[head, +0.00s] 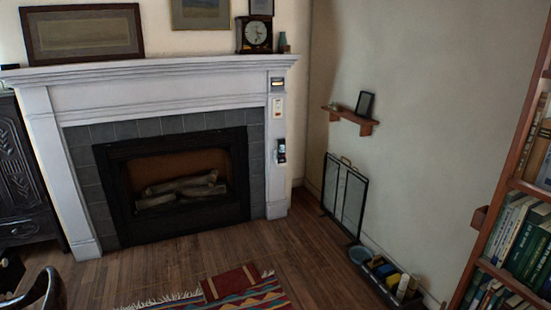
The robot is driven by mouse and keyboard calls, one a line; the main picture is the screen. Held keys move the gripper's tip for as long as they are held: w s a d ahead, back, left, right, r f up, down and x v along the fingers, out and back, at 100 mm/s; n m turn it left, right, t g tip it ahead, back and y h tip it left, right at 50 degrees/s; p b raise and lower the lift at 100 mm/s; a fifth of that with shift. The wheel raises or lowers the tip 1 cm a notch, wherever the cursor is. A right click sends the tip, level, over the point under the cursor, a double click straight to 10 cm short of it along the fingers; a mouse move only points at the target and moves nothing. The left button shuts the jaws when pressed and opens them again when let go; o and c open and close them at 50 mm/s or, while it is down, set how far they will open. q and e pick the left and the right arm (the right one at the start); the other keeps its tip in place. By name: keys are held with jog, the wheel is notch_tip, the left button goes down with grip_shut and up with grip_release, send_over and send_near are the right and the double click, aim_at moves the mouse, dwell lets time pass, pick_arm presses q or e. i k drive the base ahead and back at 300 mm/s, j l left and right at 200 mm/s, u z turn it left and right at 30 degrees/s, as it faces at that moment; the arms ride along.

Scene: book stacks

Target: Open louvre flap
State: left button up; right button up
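I cannot clearly make out a louvre flap. Several small fittings sit on the right leg of the white fireplace surround (170,73). The top one is a small dark fitting (277,83) with a pale band, and it is too small to tell whether it has slats or stands open. Below it is a white plate (277,107) with a reddish mark. Lower down is a dark and pale fitting (281,151). Neither of my grippers can be made out in the head view.
The fireplace (172,215) holds logs. A folding screen (345,197) stands by the right wall, below a small shelf (350,119). A tray of items (392,278) lies on the floor. A rug (245,290) covers the front floor. A bookcase (520,170) stands at right. Wooden floor before the hearth is clear.

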aim_at(150, 227)
jog(key=i+u, duration=0.15)
jog(key=i, duration=0.4)
jog(key=i+u, duration=0.2)
jog(key=i, duration=0.35)
jog(key=i+l+u, duration=0.15)
jog(key=i, duration=0.4)
jog(key=i+l+u, duration=0.15)
jog(key=i, duration=0.4)
